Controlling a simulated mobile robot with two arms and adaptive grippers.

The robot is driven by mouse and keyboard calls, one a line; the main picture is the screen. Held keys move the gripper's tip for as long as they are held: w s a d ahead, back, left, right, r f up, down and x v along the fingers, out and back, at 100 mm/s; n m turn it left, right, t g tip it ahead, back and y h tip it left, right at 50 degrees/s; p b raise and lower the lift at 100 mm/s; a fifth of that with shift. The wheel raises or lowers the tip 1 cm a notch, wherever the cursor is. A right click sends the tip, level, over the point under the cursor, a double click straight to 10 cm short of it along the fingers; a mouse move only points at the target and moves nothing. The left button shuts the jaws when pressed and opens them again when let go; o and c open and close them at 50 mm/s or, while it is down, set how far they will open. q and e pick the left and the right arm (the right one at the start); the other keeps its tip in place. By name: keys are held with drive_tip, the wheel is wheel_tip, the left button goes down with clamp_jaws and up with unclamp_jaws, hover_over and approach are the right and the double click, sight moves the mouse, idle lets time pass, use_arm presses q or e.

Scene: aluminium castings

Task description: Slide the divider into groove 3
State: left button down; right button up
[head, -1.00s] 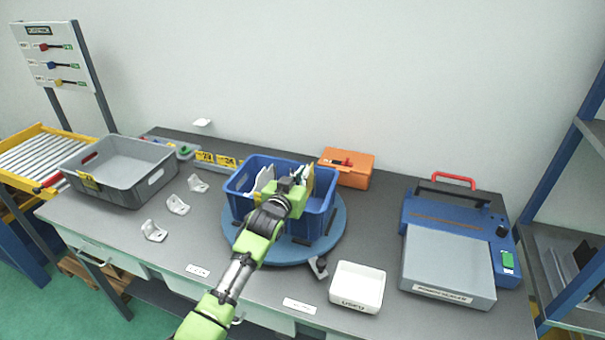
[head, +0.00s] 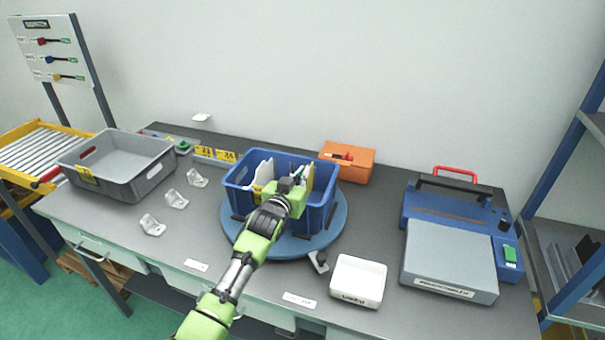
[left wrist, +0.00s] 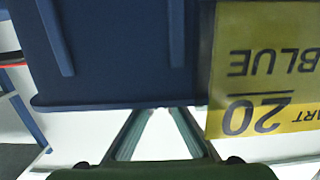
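The blue crate (head: 240,205) stands on a round blue turntable (head: 335,225). Inside it a pale upright panel (head: 264,172), which looks like a divider, stands towards the left. My left gripper (head: 299,180) is over the right half of the crate, next to other pale and yellowish pieces. Its tips are hidden there. In the left wrist view its fingers (left wrist: 167,112) converge near a dark blue ribbed wall (left wrist: 110,50) and a yellow label (left wrist: 265,70) reading 20 BLUE, upside down. I cannot tell whether they grip anything. I cannot read the groove numbers. My right gripper is out of view.
A grey tote (head: 120,185) and several white brackets (head: 176,199) lie left. A white bin (head: 358,282) and a blue-grey machine (head: 450,260) are right, an orange box (head: 347,162) behind. A small dark clamp-like part (head: 319,262) sits at the turntable's front edge.

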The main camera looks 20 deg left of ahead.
use_arm(q)
drive_tip(key=shift+f+b, duration=0.4)
drive_tip(key=shift+f, duration=0.3)
drive_tip(key=c, duration=2.2)
unclamp_jaws()
drive_tip(key=shift+s, duration=0.1)
drive_tip(key=shift+s+f, duration=0.1)
drive_tip(key=shift+s, duration=0.05)
drive_tip(key=s, duration=0.4)
drive_tip(key=s+r, duration=0.1)
drive_tip(key=s, duration=0.2)
drive_tip(key=s+r, duration=0.1)
drive_tip(key=s, duration=0.3)
drive_tip(key=shift+s+a+r, duration=0.1)
drive_tip(key=shift+s+r, duration=0.1)
drive_tip(key=shift+s, duration=0.1)
